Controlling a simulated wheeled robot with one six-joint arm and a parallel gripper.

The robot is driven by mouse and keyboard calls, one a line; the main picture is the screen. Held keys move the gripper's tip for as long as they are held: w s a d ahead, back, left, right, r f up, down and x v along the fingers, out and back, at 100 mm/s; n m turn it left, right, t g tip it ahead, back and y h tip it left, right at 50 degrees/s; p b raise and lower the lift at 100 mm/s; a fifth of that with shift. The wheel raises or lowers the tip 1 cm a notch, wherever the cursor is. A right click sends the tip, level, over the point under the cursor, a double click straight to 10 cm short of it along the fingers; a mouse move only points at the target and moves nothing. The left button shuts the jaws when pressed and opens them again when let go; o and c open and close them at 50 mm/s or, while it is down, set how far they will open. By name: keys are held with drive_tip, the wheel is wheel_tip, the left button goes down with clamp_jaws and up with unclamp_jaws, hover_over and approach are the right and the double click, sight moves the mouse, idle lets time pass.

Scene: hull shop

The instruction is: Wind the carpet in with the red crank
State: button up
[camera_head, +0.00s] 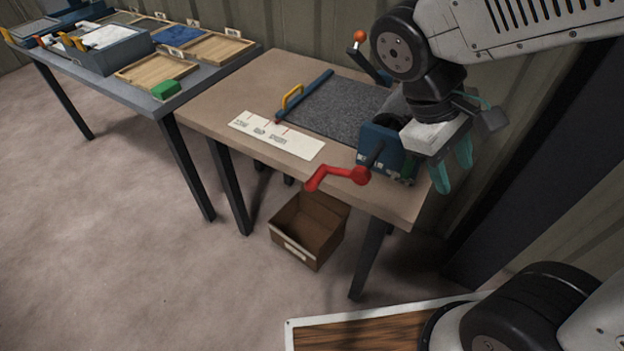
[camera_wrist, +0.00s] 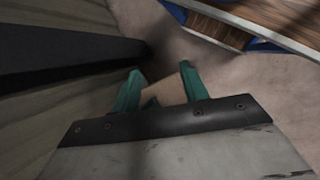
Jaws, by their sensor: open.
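The red crank (camera_head: 340,176) sticks out from the front of a blue winder housing (camera_head: 376,150) at the right end of the brown table. Its arm points left, past the table's front edge. The grey carpet (camera_head: 335,108) lies flat on the table, running from the winder to a blue bar with a yellow handle (camera_head: 291,97). My gripper (camera_head: 456,172) hangs to the right of the winder, teal fingers apart and pointing down, clear of the crank. In the wrist view my open fingers (camera_wrist: 157,90) have nothing between them, and the crank is not visible there.
A white marked strip (camera_head: 276,135) lies in front of the carpet. A lever with an orange knob (camera_head: 361,36) stands behind it. An open brown box (camera_head: 309,229) is on the floor below. A grey table (camera_head: 200,82) with trays and a green block (camera_head: 165,90) stands left.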

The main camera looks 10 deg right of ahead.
drive_tip(key=w+a+f+n+t+h, duration=0.1)
drive_tip(key=w+a+f+n+h, duration=0.3)
drive_tip(key=a+f+n+h, duration=0.15)
drive_tip(key=n+t, duration=1.5)
drive_tip(key=n, duration=0.2)
approach(313, 183)
drive_tip(key=w+d+f, duration=0.2)
drive_tip(key=w, duration=0.1)
drive_tip(key=x, duration=0.7)
drive_tip(key=shift+w+d+r, duration=0.1)
drive_tip(key=shift+w+r, duration=0.1)
drive_tip(key=shift+w, duration=0.15)
clamp_jaws()
